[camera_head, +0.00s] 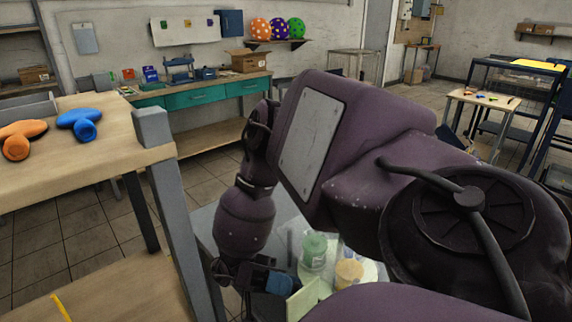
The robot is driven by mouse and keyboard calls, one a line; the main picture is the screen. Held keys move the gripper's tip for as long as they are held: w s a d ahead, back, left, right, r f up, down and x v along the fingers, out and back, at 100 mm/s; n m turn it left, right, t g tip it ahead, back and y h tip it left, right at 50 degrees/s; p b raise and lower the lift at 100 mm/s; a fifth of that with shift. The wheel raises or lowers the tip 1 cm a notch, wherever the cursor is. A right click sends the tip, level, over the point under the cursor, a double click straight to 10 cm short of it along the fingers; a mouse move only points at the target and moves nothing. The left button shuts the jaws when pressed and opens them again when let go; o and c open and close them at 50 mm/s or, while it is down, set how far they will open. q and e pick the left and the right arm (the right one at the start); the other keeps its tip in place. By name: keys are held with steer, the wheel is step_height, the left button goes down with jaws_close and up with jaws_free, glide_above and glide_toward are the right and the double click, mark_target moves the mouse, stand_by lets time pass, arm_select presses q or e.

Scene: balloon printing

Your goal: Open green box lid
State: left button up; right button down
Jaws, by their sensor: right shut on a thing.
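My right gripper (276,283), dark with blue parts, is low in the middle of the head view. It is shut at the edge of a pale green flat piece (303,299), which appears to be the green box lid and stands tilted. Just behind the piece are a green-capped jar (314,251) and a yellow-topped jar (348,272), inside what looks like a clear container. The box body is mostly hidden by my right arm. My left gripper is not in view.
A workbench (200,98) with small boxes is at the back wall. Tiled floor (70,240) lies between.

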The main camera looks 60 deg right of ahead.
steer(key=c, duration=1.1)
jaws_free()
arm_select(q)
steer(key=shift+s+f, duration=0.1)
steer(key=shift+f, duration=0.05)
arm_select(e)
steer(key=shift+o, duration=0.8)
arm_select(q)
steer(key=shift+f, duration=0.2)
arm_select(e)
steer(key=shift+w, duration=0.15)
steer(key=b+v, duration=0.2)
steer(key=v, duration=0.1)
steer(key=b+v, duration=0.1)
steer(key=v, duration=0.1)
steer(key=shift+f+b, duration=0.3)
steer(key=shift+b, duration=0.1)
steer(key=shift+w+f+b, duration=0.15)
steer(key=shift+w+b, duration=0.2)
steer(key=shift+b, duration=0.5)
steer(key=shift+w+f+b, duration=0.1)
steer(key=shift+w+b, duration=0.45)
steer(key=shift+b, duration=0.4)
steer(key=shift+w+b, duration=0.2)
steer(key=shift+b, duration=0.1)
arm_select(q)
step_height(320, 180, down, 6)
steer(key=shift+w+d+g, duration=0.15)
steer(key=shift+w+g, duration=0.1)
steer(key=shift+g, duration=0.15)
